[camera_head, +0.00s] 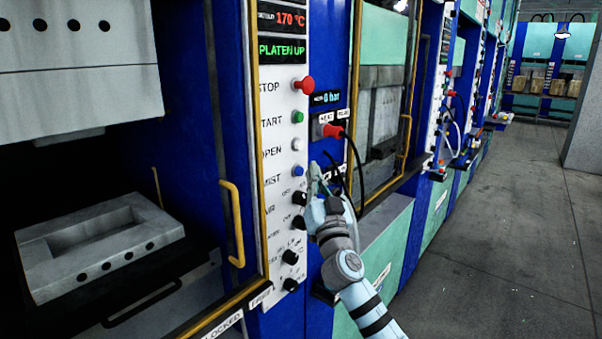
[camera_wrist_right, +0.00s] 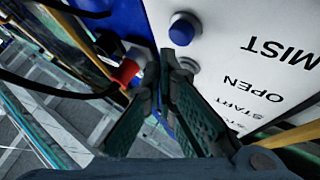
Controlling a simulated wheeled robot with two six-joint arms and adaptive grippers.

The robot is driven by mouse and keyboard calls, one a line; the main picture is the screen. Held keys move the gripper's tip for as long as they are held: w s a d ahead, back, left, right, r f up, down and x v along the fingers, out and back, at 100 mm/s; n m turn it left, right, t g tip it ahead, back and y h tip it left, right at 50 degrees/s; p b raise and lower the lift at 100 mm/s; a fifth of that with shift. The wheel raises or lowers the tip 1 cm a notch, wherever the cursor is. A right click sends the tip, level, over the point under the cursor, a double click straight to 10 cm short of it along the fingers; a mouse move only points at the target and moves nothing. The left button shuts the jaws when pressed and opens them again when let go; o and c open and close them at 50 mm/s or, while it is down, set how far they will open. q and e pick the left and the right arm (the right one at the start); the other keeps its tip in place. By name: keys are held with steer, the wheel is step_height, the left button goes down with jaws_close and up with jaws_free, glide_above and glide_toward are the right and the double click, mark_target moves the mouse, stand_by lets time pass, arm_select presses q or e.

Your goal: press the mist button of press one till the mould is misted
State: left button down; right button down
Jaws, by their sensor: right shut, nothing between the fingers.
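The mist button (camera_head: 298,171) of the near press is blue and sits beside the word MIST on the white control panel (camera_head: 275,148). In the right wrist view the mist button (camera_wrist_right: 184,29) shows near the top, with the lettering upside down. My right gripper (camera_head: 316,170) is shut and empty, just right of the panel edge in the head view. In the wrist view its fingertips (camera_wrist_right: 169,58) lie below the blue button, near the pale OPEN button, apart from the blue cap. The lower mould (camera_head: 100,238) lies in the open press; no mist shows on it. My left gripper is out of view.
A red connector (camera_head: 330,131) with a black cable is close above my right gripper. Black knobs (camera_head: 290,257) sit lower on the panel. A yellow handle (camera_head: 233,222) and frame stand left of it. More presses line the aisle; the floor (camera_head: 490,240) at right is clear.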

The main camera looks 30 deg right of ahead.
steer(key=shift+w, duration=0.1)
stand_by(0.4)
steer(key=shift+w+a+b, duration=0.15)
steer(key=shift+w+b, duration=0.2)
steer(key=shift+w+a+b, duration=0.1)
steer(key=shift+w+b, duration=0.2)
steer(key=shift+w, duration=0.15)
stand_by(0.7)
steer(key=shift+s, duration=0.2)
steer(key=shift+s+d, duration=0.25)
steer(key=shift+s, duration=0.45)
steer(key=s, duration=0.2)
steer(key=s+d+b, duration=0.1)
steer(key=s, duration=0.1)
steer(key=shift+s+d, duration=0.2)
steer(key=shift+s, duration=0.2)
